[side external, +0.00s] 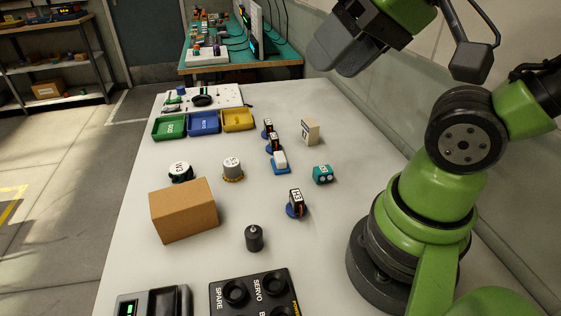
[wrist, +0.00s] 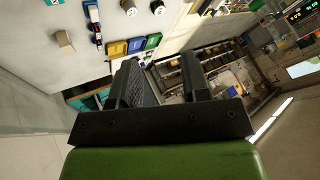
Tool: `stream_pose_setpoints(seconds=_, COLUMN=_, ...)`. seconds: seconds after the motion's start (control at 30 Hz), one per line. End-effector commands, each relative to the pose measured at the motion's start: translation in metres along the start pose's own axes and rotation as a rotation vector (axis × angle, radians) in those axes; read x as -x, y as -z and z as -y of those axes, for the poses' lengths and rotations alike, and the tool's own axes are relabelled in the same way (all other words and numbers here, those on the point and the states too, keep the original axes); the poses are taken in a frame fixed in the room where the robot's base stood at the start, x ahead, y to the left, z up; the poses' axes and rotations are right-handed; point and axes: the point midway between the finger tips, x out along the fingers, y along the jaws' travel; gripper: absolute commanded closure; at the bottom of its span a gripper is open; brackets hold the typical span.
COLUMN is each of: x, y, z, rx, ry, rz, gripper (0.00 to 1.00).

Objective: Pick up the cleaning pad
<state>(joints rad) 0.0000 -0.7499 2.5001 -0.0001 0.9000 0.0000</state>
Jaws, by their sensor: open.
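A small white block on a blue base (side external: 280,162), which looks like the cleaning pad, lies mid-bench in the side view, close to the small labelled servos (side external: 274,143). My gripper (side external: 340,55) is high above the far right part of the bench, well apart from the pad. Its two dark fingers also show in the wrist view (wrist: 160,78), spread apart with nothing between them.
Green (side external: 170,126), blue (side external: 204,122) and yellow (side external: 238,119) bins stand at the back left. A cardboard box (side external: 184,211) is at the front left. A beige block (side external: 310,132), a teal part (side external: 322,174) and a servo on a blue disc (side external: 296,204) stand around the pad.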

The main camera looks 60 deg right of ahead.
Motion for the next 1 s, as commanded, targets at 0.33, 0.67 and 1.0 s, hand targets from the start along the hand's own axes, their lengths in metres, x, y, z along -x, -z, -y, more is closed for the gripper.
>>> stream_pose_setpoints(seconds=0.33, x=0.0, y=0.0, z=0.0, rx=0.0, ry=0.0, rz=0.0, gripper=0.34)
stream_pose_setpoints(seconds=0.67, x=-0.008, y=0.008, z=-0.002, rx=-0.08, ry=-0.027, rz=0.058, gripper=0.34)
stream_pose_setpoints(seconds=1.0, x=-0.069, y=0.059, z=-0.036, rx=-0.618, ry=-0.09, rz=0.364, gripper=0.34)
